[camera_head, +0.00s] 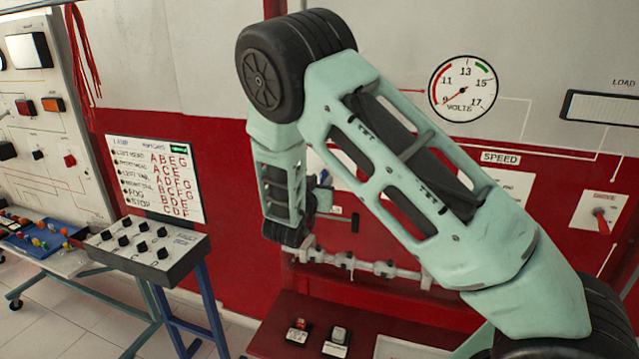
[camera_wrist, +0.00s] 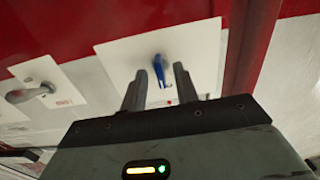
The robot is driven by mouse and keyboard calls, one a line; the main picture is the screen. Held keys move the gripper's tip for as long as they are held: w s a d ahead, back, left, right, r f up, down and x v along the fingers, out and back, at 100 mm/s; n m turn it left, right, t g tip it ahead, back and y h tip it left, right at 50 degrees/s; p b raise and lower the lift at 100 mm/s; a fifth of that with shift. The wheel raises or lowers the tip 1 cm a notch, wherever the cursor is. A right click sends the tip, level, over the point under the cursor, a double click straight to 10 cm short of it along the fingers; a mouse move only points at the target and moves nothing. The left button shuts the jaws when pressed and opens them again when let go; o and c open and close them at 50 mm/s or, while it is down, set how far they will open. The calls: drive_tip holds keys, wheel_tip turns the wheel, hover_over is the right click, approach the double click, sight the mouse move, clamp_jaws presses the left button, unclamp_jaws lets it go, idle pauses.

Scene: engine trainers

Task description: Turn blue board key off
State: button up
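The blue key (camera_wrist: 158,69) sticks out from a white plate (camera_wrist: 205,55) on the red wall panel in the wrist view. My gripper (camera_wrist: 158,80) is open, with one finger on each side of the key in the picture. I cannot tell whether the fingers touch it.
A silver handle (camera_wrist: 28,93) on another white plate is at the left in the wrist view. A switch box (camera_head: 150,248) stands at left.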

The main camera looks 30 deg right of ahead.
drive_tip(key=b+v, duration=0.6)
drive_tip(key=v, duration=1.1)
drive_tip(key=shift+a, duration=0.2)
drive_tip(key=shift+s+f, duration=0.1)
